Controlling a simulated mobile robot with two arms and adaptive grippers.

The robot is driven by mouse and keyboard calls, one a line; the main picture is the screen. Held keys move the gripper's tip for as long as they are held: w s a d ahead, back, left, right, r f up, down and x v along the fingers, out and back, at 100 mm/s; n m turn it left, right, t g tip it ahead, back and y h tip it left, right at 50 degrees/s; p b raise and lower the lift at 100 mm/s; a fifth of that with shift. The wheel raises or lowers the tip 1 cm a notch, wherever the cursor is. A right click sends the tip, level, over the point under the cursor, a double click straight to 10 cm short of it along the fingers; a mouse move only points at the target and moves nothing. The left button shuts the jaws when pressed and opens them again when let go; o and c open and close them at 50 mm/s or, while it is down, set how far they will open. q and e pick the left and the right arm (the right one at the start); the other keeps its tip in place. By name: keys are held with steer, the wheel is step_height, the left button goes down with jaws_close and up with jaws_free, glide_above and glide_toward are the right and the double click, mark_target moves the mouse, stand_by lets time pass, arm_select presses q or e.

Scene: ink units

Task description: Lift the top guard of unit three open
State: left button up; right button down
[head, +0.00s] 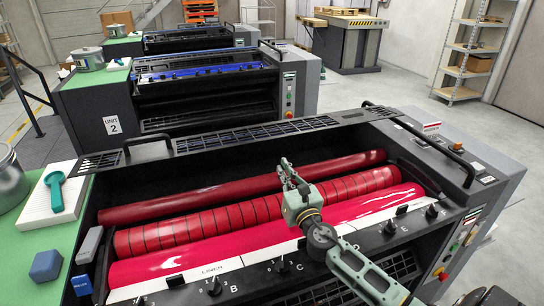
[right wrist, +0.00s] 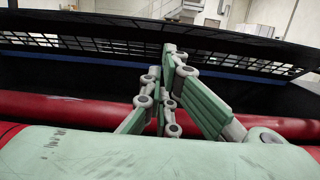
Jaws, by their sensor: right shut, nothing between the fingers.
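The nearest ink unit fills the lower part of the head view, with red rollers (head: 250,208) exposed in its open top. Its number does not show. A black slotted guard (head: 255,134) runs along the far side of the rollers, with black handles near its ends. The slotted guard also spans the top of the right wrist view (right wrist: 110,41). I cannot tell its exact angle. My right gripper (head: 284,166) is shut and empty above the rollers, its fingertips pointing toward the guard. In the right wrist view, its fingertips (right wrist: 168,50) overlap the guard; contact is unclear. My left gripper is out of view.
Unit 2 (head: 117,125) stands behind, with another unit beyond. Knobs and a white label strip (head: 210,270) line the near edge. The right side panel has a raised handle (head: 440,148).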

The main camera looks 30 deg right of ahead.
mark_target(254, 139)
steer(key=x, duration=0.8)
steer(key=shift+w+r, duration=0.2)
steer(key=shift+w, duration=0.05)
steer(key=shift+r, duration=0.1)
